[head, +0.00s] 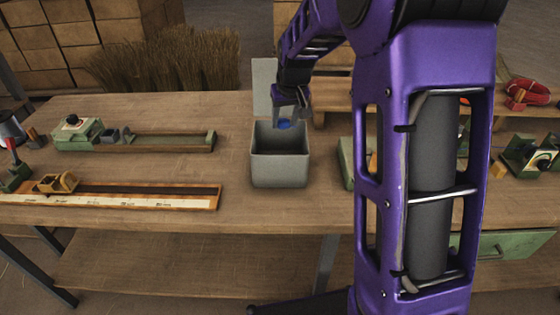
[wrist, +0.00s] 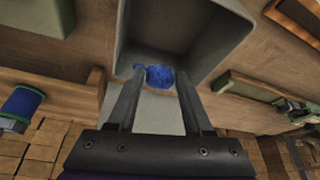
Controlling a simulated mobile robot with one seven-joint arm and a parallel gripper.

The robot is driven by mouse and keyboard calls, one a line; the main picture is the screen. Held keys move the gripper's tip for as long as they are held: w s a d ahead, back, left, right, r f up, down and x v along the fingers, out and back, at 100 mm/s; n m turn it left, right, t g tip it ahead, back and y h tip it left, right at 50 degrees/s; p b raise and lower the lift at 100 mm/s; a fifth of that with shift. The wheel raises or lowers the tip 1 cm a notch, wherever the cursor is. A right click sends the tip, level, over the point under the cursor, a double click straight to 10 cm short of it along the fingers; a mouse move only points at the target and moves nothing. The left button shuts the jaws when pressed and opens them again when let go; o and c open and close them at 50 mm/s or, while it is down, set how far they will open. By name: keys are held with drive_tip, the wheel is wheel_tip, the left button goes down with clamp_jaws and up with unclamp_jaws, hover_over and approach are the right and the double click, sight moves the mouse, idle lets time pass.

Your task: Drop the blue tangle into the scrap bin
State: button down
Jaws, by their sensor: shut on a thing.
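The blue tangle (wrist: 158,76) shows between the fingertips of my gripper (wrist: 155,88) in the wrist view. My gripper is shut on it. In the head view the gripper (head: 287,115) points down at the back of the grey scrap bin (head: 280,172), and a bit of the blue tangle (head: 285,124) shows below the fingers, over the bin's opening. The bin's grey inner wall (wrist: 175,30) also shows in the wrist view. I cannot tell exactly how far the tangle is above or below the rim.
A green fixture (head: 80,131) with a rail stands left of the bin. A wooden measuring board (head: 110,196) lies at the front left. My purple arm hides part of the bench on the right. Bare bench top (head: 235,205) lies around the bin's left side.

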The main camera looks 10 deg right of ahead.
wheel_tip(320, 180, down, 2)
drive_tip(key=shift+f+b, duration=0.1)
drive_tip(key=shift+b, duration=0.35)
drive_tip(key=shift+c, duration=1.1)
unclamp_jaws()
drive_tip(key=p+v, duration=0.2)
drive_tip(key=v, duration=1.5)
drive_tip(key=shift+r+p, duration=0.35)
